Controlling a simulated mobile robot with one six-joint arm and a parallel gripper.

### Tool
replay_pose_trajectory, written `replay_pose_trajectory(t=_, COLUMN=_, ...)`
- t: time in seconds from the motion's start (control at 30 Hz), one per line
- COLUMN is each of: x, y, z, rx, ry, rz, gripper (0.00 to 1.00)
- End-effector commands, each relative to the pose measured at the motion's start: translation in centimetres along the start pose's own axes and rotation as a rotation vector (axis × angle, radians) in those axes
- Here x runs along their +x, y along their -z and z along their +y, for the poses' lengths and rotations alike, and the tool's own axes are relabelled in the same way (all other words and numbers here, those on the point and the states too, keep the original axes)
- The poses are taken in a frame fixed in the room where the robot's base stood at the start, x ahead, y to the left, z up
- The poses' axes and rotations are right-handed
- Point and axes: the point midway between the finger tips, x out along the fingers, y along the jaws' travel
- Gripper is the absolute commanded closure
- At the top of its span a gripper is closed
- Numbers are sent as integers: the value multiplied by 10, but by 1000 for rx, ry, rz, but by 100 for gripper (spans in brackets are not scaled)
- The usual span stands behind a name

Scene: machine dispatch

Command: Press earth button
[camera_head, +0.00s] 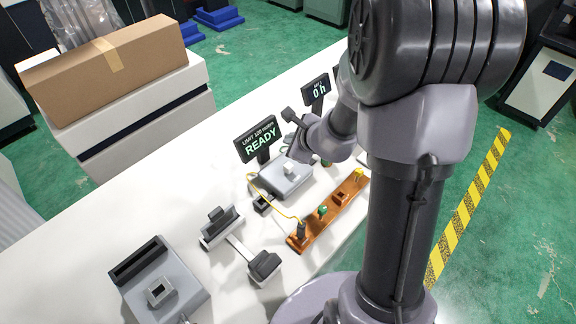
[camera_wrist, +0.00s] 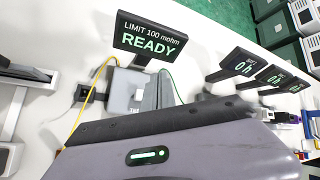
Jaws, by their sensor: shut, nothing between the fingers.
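The earth tester is a grey box (camera_head: 272,182) on the white bench, with a pale square button (camera_head: 290,168) on top. Its display (camera_head: 258,139) reads "LIMIT 100 mohm READY". In the wrist view the display (camera_wrist: 148,41) stands behind the box (camera_wrist: 121,92). My gripper (camera_head: 298,153) is shut and empty, just above and behind the button in the head view. In the wrist view the gripper's fingers (camera_wrist: 166,90) reach over the right side of the box and partly hide it. I cannot tell whether they touch the button.
An orange-brown rack (camera_head: 325,216) with small coloured parts lies in front of the tester; a yellow cable (camera_head: 270,202) loops beside it. A grey fixture (camera_head: 190,294) and a dark clamp (camera_head: 222,226) stand at left. More displays (camera_head: 316,90) stand behind. A cardboard box (camera_head: 110,68) is at the back left.

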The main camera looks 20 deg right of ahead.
Motion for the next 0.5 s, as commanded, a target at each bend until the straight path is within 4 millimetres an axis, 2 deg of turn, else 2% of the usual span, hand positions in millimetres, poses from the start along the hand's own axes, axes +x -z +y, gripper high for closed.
replay_pose_trajectory(t=0.5, x=52, y=38, z=38, rx=0, ry=0, rz=0, gripper=100)
